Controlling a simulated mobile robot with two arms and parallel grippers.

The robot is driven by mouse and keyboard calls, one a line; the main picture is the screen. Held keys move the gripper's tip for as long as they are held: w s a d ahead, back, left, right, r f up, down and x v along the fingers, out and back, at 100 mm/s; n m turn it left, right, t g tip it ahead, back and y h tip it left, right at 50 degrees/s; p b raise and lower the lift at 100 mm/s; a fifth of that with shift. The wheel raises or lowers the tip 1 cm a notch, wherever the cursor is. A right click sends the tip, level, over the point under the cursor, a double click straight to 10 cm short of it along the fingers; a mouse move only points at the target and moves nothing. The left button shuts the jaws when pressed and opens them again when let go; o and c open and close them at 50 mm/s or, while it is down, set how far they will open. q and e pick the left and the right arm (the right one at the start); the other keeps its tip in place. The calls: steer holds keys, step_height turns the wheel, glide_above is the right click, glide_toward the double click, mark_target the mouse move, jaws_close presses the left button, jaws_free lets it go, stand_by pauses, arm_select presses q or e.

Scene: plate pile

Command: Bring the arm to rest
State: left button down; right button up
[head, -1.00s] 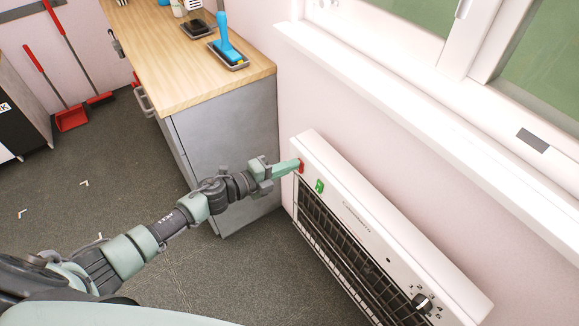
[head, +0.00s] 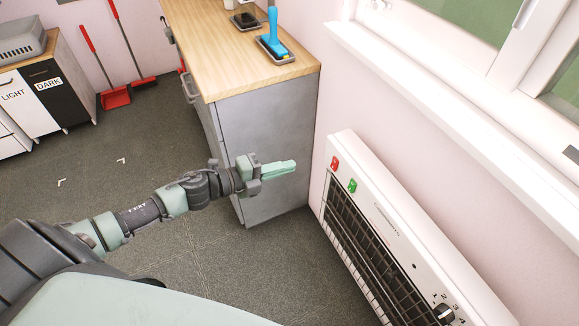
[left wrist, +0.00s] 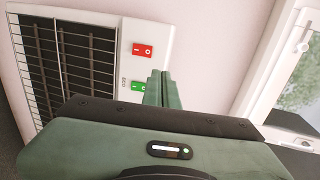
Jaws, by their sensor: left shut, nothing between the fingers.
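My left arm reaches in from the left in the head view. Its gripper (head: 292,166) is shut and empty, in front of the grey cabinet side and a little left of the white wall heater (head: 400,235), apart from it. The heater has a red switch (head: 335,163) and a green switch (head: 352,185) at its upper end. In the left wrist view the closed fingers (left wrist: 160,75) stand near the red switch (left wrist: 143,50) and partly cover the green switch (left wrist: 138,90). My right gripper is not in view.
A wooden-topped grey cabinet (head: 265,150) stands behind the gripper, with a blue-handled brush (head: 273,42) on top. A window sill (head: 440,115) runs above the heater. A red dustpan (head: 116,98) leans at the back wall. The floor (head: 100,175) at left is clear.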

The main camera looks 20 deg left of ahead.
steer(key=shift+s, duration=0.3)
